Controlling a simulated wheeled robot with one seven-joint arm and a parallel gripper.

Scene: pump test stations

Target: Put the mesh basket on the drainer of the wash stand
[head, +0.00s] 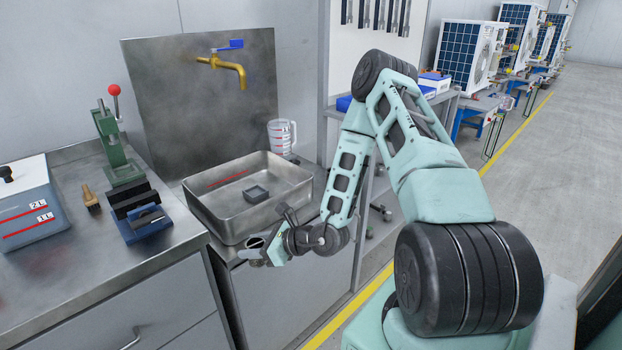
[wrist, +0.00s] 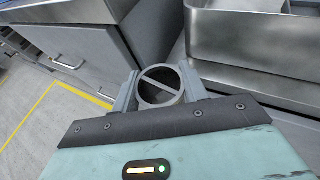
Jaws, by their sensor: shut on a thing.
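My gripper (head: 258,250) is low in front of the wash stand's steel basin (head: 205,222). In the wrist view my gripper (wrist: 160,88) is shut on a round grey open-topped thing with a bar across it, which looks like the mesh basket (wrist: 158,74). Its mesh cannot be made out. In the head view it is small and partly hidden by the gripper. It is held in the air near the front edge of the stand, outside the basin. A small dark square piece (head: 257,192) lies on the basin floor; I cannot tell whether it is the drainer.
A brass tap (head: 238,72) with a blue lever is above the basin. A clear measuring jug (head: 281,136) stands behind it. On the left bench are a green press (head: 115,150), a dark block holder (head: 140,212), a brush (head: 90,198) and a blue-grey tank (head: 35,215).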

